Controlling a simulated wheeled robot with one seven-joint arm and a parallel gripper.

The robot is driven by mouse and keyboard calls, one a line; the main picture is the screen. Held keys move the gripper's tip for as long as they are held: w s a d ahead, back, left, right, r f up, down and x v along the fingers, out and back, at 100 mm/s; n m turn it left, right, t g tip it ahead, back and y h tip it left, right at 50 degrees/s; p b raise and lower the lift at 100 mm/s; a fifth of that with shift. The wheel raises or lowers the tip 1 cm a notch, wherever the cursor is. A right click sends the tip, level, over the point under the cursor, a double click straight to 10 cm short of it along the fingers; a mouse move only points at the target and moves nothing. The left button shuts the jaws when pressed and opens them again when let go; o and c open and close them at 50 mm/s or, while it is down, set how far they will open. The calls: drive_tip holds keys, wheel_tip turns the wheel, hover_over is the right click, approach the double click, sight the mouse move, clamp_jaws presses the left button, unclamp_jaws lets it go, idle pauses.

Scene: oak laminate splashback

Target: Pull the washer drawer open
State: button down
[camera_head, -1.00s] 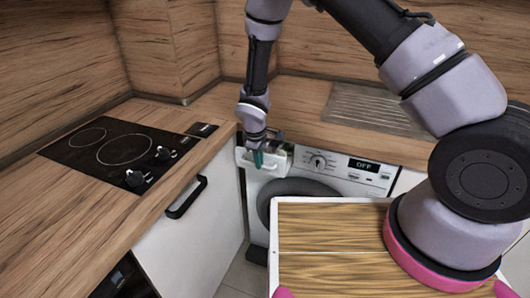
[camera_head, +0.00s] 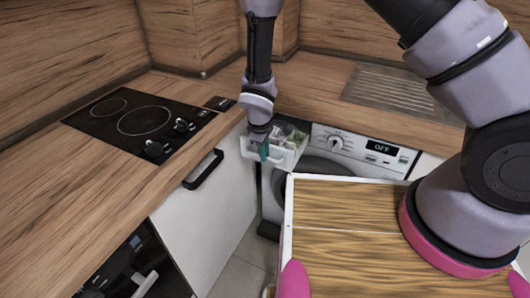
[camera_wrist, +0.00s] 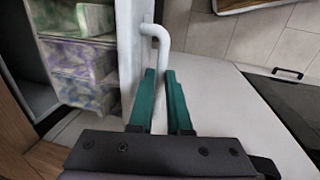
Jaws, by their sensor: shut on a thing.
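The washer drawer (camera_head: 284,157) sticks out of the washing machine (camera_head: 345,150) at its upper left, and its open top shows compartments. My gripper (camera_head: 264,151) is at the drawer's front, with its teal fingers pointing down. In the wrist view the white drawer front (camera_wrist: 130,45) carries a white bar handle (camera_wrist: 163,42). My gripper (camera_wrist: 162,85) is shut on this handle, whose lower end runs down between the fingertips. The drawer's compartments (camera_wrist: 85,60), with green and purple patterned surfaces, lie behind the front at the left.
A white cabinet with a black handle (camera_head: 203,169) stands close left of the drawer. A black cooktop (camera_head: 140,122) is set in the wooden counter above. An oven (camera_head: 135,265) is at lower left. My own wood-topped base fills the lower right. A strip of floor (camera_head: 242,270) is free.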

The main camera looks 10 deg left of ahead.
drive_tip(key=c, duration=1.2)
unclamp_jaws()
drive_tip(key=shift+o, duration=0.2)
wheel_tip(320, 180, up, 11)
drive_tip(key=s, duration=0.2)
drive_tip(key=shift+a+f, duration=0.15)
drive_tip(key=shift+a, duration=0.2)
